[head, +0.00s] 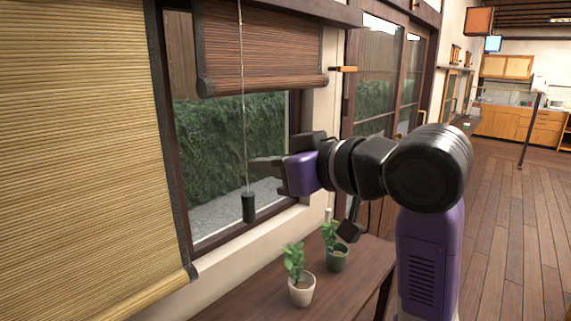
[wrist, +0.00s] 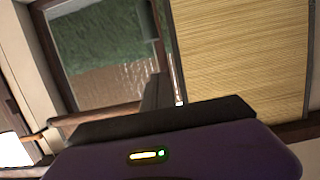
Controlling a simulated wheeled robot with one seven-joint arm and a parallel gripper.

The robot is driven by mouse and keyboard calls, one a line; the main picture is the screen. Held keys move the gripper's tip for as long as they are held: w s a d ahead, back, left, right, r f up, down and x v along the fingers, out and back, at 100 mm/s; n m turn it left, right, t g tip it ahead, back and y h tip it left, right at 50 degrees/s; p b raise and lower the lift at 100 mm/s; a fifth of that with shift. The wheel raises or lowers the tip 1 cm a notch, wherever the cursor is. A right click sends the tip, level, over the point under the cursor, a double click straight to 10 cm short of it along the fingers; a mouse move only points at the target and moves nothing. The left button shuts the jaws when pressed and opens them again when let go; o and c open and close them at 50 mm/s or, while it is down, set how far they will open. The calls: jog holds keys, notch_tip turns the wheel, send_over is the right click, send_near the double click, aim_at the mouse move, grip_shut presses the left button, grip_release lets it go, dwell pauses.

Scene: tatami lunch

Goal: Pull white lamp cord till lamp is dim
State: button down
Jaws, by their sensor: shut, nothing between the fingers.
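A thin pale cord (head: 242,95) hangs down in front of the window and ends in a dark cylindrical weight (head: 249,207). A dark cylinder that looks like this weight shows at the top of the wrist view (wrist: 146,20), where the scene appears upside down. My gripper (head: 262,163) is shut and empty, its tips close to the cord's right side, above the weight. I cannot tell whether the tips touch the cord. No white lamp cord is clearly identifiable, and whatever the pale cord hangs from is out of view.
A tan bamboo blind (head: 80,150) hangs at left, and a brown blind (head: 262,50) is partly rolled up over the window. Open floor (head: 500,235) lies at right.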

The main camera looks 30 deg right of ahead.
aim_at(253, 209)
jog(key=shift+w+a+f, duration=0.1)
jog(key=shift+w+f, duration=0.2)
jog(key=shift+f, duration=0.45)
jog(key=shift+w+a+f, duration=0.1)
jog(key=shift+w+f, duration=0.25)
jog(key=shift+f, duration=0.45)
jog(key=shift+w+a+f, duration=0.1)
jog(key=shift+w+f, duration=0.2)
jog(key=shift+f, duration=0.45)
jog(key=shift+f+b, duration=1)
jog(key=shift+f, duration=1.15)
